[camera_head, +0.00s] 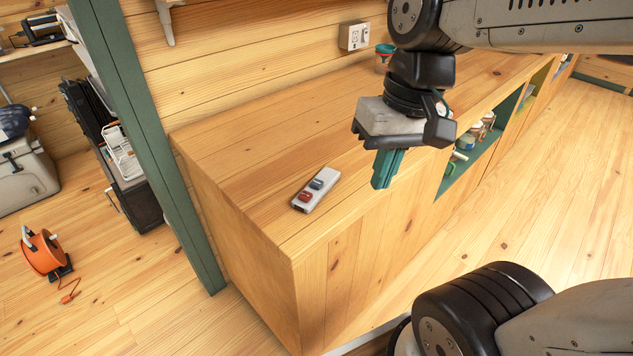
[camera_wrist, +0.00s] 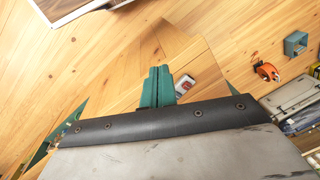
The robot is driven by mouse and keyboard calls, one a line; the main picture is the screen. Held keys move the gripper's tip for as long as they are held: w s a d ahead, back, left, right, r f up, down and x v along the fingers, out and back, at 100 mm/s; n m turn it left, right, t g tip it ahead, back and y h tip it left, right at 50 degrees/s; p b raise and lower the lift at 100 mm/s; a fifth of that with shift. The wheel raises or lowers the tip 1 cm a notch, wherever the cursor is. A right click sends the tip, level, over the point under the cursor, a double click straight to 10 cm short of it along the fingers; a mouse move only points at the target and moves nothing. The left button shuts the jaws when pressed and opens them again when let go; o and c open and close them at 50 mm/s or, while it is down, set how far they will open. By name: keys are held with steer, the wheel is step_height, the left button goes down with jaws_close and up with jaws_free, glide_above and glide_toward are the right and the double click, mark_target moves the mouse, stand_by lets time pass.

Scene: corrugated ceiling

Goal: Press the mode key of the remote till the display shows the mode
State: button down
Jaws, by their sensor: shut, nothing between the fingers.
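The remote (camera_head: 315,190) is a slim white-grey bar lying flat on the wooden counter (camera_head: 240,140), near its front left corner. It has a red key (camera_head: 305,196) and a blue-grey key (camera_head: 317,184). Any display or lettering is too small to read. My gripper (camera_head: 384,182) has green fingers, shut together and empty. It hangs to the right of the remote, apart from it, by the counter's front edge. In the wrist view the remote (camera_wrist: 184,86) shows just right of the closed fingertips (camera_wrist: 158,70), with its red part visible and part of it hidden.
A teal-and-red cup (camera_head: 385,52) stands at the back of the counter, behind my arm. An outlet (camera_head: 354,36) is on the wall. Open shelves (camera_head: 470,152) with jars are set in the counter front. The counter top around the remote is clear. An orange cable reel (camera_head: 42,250) is at the left.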

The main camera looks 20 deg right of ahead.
steer(key=w+a+f+m+g+y, duration=0.15)
steer(key=w+m+y, duration=0.25)
steer(key=w, duration=0.5)
steer(key=m+t+y, duration=0.1)
steer(key=m+y, duration=0.3)
glide_above(322, 181)
step_height(322, 181, down, 2)
steer(key=shift+w+f, duration=0.1)
steer(key=shift+f, duration=0.1)
steer(key=shift+f, duration=4.45)
steer(key=shift+f, duration=0.15)
steer(key=shift+f, duration=0.25)
